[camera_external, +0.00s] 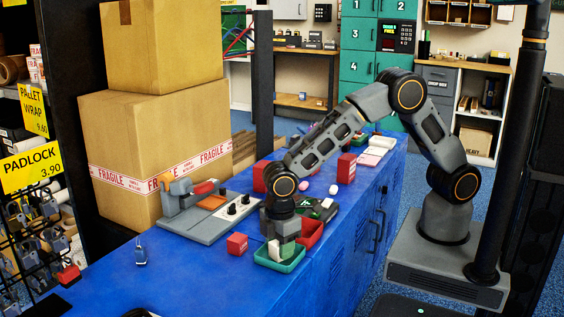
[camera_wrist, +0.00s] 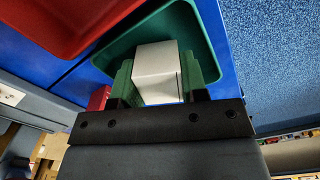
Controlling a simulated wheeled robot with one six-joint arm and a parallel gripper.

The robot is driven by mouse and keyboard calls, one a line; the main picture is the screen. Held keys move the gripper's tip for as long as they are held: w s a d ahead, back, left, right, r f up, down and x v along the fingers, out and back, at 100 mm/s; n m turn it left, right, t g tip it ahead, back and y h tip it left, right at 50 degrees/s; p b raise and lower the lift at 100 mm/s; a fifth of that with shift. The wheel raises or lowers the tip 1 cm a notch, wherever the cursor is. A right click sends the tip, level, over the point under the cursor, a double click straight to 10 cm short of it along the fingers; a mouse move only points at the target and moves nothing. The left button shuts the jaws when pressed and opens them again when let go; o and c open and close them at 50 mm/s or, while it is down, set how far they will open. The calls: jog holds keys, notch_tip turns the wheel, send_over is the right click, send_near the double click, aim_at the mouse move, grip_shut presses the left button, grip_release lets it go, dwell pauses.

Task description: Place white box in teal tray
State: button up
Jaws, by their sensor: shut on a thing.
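The white box (camera_wrist: 157,72) is held between the two green fingers of my gripper (camera_wrist: 160,85) in the wrist view. In the external view my gripper (camera_external: 284,246) points down over the teal tray (camera_external: 292,266), with part of the white box (camera_external: 274,250) showing at its left. The teal tray's inner wall (camera_wrist: 118,55) shows behind and around the box in the wrist view. The box is over or inside the tray; I cannot tell whether it touches the floor of the tray.
A red tray (camera_external: 312,236) stands right behind the teal tray; it fills the wrist view's upper left (camera_wrist: 60,22). A red box (camera_external: 237,244) stands to the left. A grey machine (camera_external: 205,212) is farther back left.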

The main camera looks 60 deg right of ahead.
jog(key=shift+f, duration=0.15)
jog(key=o, duration=0.9)
notch_tip(320, 180, up, 12)
jog(key=shift+r+p, duration=0.2)
jog(key=shift+p, duration=0.45)
